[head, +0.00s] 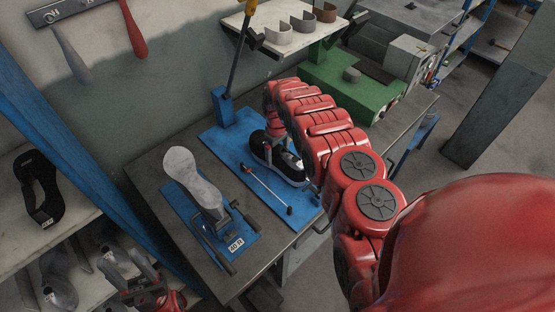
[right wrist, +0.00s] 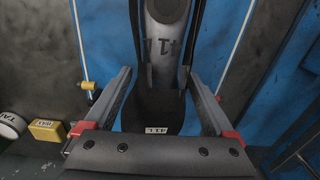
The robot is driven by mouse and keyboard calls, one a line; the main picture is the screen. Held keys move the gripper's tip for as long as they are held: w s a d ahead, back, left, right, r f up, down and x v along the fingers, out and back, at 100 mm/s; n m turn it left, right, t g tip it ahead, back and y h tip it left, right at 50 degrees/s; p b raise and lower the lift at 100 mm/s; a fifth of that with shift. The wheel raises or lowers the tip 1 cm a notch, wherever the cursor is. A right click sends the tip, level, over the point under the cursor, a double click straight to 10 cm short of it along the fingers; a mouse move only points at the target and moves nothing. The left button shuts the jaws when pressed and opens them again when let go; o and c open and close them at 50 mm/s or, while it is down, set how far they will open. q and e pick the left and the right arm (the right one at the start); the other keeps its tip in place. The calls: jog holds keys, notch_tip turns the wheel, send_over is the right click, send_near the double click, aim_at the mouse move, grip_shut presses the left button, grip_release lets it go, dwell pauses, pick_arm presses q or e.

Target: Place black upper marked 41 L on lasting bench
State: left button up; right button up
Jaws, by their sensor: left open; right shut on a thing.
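The black upper (right wrist: 152,113) with a white tag that reads like 41 L (right wrist: 157,130) is between the fingers of my right gripper (right wrist: 160,76), which is shut on it. A grey surface marked 41 (right wrist: 165,40) shows inside or just beyond the upper. In the head view the black upper (head: 262,149) is low over or on the blue mat (head: 219,143) of the bench; contact cannot be told. My arm hides part of it and most of my right gripper. My left gripper (head: 137,275) is open and empty at the lower left, beside the rack.
A grey last (head: 190,172) stands on a blue stand tagged 40 R (head: 236,244). A thin rod (head: 265,188) crosses the mat. Another black upper (head: 40,187) lies on the left rack. A blue post (head: 223,106) and a shelf with curved pieces (head: 281,35) stand behind.

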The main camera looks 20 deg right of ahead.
notch_tip(320, 180, down, 2)
jog(key=shift+f+b, duration=0.15)
jog(key=shift+b, duration=0.3)
jog(key=shift+s, duration=0.15)
jog(key=c, duration=0.3)
jog(key=shift+s+a, duration=0.15)
jog(key=shift+c, duration=0.2)
jog(key=o, duration=1.5)
jog(key=shift+c, duration=0.2)
jog(key=shift+o, duration=0.6)
jog(key=shift+w, duration=0.25)
